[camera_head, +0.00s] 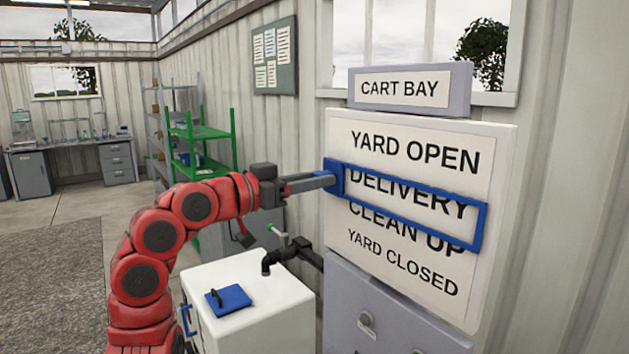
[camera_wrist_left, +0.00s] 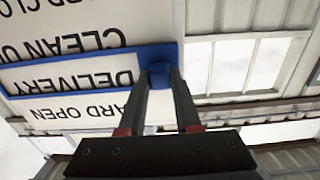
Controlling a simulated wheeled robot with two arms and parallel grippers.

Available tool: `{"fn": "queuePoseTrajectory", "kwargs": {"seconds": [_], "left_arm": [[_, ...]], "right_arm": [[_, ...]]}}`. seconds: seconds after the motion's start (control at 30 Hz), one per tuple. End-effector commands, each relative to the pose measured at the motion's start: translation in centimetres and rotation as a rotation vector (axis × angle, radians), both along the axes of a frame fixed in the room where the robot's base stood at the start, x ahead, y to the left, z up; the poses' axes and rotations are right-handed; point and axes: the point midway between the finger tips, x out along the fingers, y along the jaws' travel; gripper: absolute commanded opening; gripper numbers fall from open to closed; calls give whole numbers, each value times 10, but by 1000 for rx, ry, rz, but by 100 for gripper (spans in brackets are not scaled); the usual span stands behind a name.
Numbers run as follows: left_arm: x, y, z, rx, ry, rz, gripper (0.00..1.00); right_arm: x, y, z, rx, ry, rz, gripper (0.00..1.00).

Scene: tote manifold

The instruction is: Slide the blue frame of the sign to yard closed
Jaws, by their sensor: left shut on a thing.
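The white sign (camera_head: 345,128) hangs on the wall at the right, with rows YARD OPEN, DELIVERY, CLEAN UP and YARD CLOSED (camera_head: 403,262) from top to bottom. The blue frame (camera_head: 420,186) lies around the DELIVERY row, its lower edge near the tops of the CLEAN UP letters. My left gripper (camera_head: 330,180) is shut on the blue tab at the frame's left end. In the left wrist view, the sign appears upside down, and the two fingers hold the blue tab (camera_wrist_left: 159,72) of the frame. My right gripper is not in view.
A CART BAY plate (camera_head: 410,88) is above the sign. A grey cabinet (camera_head: 385,310) stands below it. A white tank (camera_head: 250,300) with a blue lid and a black pipe (camera_head: 285,258) stands below my left arm. A green shelf (camera_head: 200,140) is farther back.

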Motion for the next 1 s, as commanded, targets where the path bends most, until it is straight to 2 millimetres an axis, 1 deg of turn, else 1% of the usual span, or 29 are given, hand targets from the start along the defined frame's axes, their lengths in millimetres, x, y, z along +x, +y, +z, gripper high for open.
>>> {"fn": "queuePoseTrajectory", "kwargs": {"seconds": [0.03, 0.2, 0.3, 0.4, 0.5, 0.6, 0.97, 1.0], "left_arm": [[0, 0, -21, 0, 1, -1, 0], [1, 0, -59, -1, 4, 0, 0], [1, 0, -78, -1, 5, 0, 0], [1, 0, -90, -1, 4, -1, 0], [0, 0, -97, 0, 3, -1, 0], [0, 0, -101, 1, 2, 0, 0], [0, 0, -101, 1, 1, 0, 0], [0, 0, -101, 1, 1, 0, 35]], "right_arm": [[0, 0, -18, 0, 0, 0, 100], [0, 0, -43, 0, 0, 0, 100], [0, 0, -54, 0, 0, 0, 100], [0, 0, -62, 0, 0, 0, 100], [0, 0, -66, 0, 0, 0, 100], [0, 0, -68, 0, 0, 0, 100], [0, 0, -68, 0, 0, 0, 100], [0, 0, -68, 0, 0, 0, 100]]}}
